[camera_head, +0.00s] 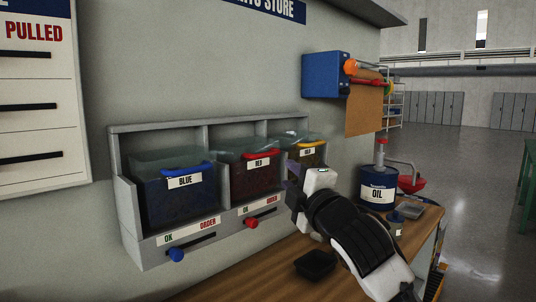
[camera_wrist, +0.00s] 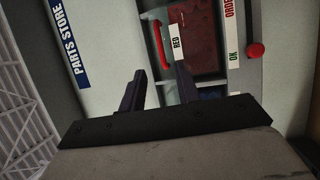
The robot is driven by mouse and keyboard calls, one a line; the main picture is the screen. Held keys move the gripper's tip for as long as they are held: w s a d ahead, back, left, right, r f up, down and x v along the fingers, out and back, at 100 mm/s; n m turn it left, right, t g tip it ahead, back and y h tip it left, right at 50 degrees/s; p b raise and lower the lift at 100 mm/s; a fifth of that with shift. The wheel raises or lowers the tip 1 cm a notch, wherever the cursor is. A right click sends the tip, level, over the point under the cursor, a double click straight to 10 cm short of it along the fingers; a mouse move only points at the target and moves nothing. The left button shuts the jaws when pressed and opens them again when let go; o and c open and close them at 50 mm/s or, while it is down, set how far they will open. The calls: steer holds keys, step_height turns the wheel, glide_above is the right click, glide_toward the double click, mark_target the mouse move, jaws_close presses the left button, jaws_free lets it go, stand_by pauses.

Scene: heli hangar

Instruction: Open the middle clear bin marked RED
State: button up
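The middle clear bin (camera_head: 254,177) has a red handle (camera_head: 262,154) on top and a white RED label. It sits in the grey rack between the bins marked BLUE and a yellow-handled one, and its lid looks down. In the wrist view, which is turned sideways, the red handle (camera_wrist: 162,46) and the RED label (camera_wrist: 177,43) lie just beyond my fingertips. My gripper (camera_wrist: 160,72) is open, with a gap between its dark fingers and nothing held. In the head view my gripper (camera_head: 291,172) is right of the RED bin, its fingers partly hidden by the wrist.
The blue-handled bin (camera_head: 178,195) is left and the yellow-handled bin (camera_head: 310,151) is right, partly behind my wrist. A red slider knob (camera_head: 251,223) and a blue one (camera_head: 177,254) are below the bins. An oil can (camera_head: 376,190) and a black tray (camera_head: 315,265) stand on the wooden bench.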

mark_target(268, 155)
steer(key=p+x, duration=0.3)
steer(key=x, duration=0.9)
steer(key=shift+s, duration=0.1)
jaws_close()
